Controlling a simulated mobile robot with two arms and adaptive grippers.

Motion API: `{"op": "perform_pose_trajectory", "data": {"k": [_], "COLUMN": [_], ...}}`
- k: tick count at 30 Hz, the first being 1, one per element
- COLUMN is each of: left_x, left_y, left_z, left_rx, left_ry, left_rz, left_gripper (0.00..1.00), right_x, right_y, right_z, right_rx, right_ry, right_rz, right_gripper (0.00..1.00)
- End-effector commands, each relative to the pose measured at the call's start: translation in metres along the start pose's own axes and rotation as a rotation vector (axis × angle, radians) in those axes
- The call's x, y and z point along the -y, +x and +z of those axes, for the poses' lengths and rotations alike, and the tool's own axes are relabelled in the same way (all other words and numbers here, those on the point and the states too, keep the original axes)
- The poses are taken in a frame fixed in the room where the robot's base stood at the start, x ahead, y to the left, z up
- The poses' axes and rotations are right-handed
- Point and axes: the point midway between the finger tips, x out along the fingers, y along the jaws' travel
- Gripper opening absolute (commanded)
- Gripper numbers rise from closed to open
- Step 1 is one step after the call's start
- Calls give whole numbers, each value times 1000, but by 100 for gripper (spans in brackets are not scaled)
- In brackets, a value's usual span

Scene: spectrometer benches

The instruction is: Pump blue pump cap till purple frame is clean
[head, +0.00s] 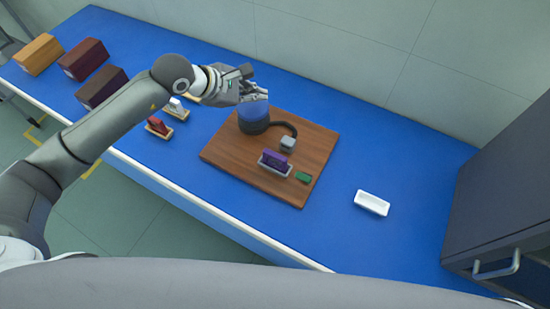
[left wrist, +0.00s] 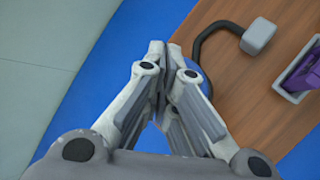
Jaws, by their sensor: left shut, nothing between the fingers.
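The blue pump cap (head: 254,110) sits on a dark round base on a wooden board (head: 222,154). My left gripper (head: 250,84) is shut and empty, right at or just above the cap; I cannot tell whether it touches. A dark hose runs from the base to a grey block (head: 288,144), also in the left wrist view (left wrist: 259,37). The purple frame (head: 275,161) stands in a light tray in front of the block; part of it shows in the left wrist view (left wrist: 302,72). My right gripper is not in view.
A small green piece (head: 303,177) lies on the board. A white dish (head: 372,203) is on the blue bench to the right, before a dark cabinet (head: 505,200). Red (head: 158,127) and white pieces in holders and several boxes (head: 84,60) stand left.

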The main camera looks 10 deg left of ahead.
Motion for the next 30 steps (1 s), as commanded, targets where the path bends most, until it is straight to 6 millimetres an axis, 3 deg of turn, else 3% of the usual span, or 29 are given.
{"op": "perform_pose_trajectory", "data": {"k": [8,30], "left_x": [-2,-31], "left_y": [-2,-42], "left_z": [1,30], "left_rx": [0,0], "left_ry": [0,-1], "left_rz": [1,0], "left_gripper": [0,0], "right_x": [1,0], "right_y": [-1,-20], "right_z": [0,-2], "right_rx": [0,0], "right_ry": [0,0], "right_rz": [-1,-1], "right_gripper": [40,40]}}
